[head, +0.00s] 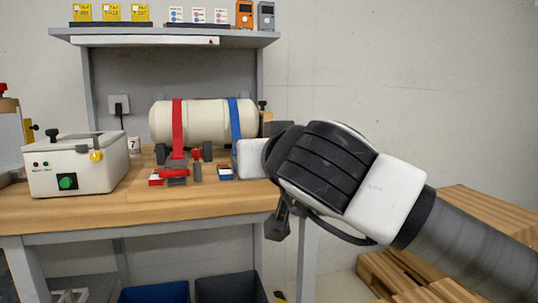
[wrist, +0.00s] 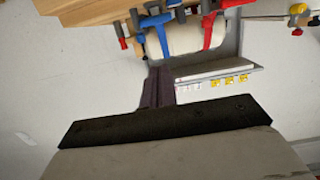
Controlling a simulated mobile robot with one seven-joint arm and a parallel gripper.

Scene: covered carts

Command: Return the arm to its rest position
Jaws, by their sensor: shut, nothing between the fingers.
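My arm (head: 470,250) reaches in from the lower right of the head view. Its wrist stands in front of the right end of the workbench. My gripper (wrist: 158,75) shows in the wrist view as two dark fingers close together, shut and empty. In the head view I cannot make out the fingertips. The wrist view is upside down, with the bench at its top.
The workbench (head: 230,202) carries a cream tank (head: 205,122) with a red and a blue strap, and a cream box (head: 75,165) with a green knob. A shelf (head: 180,38) hangs above.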

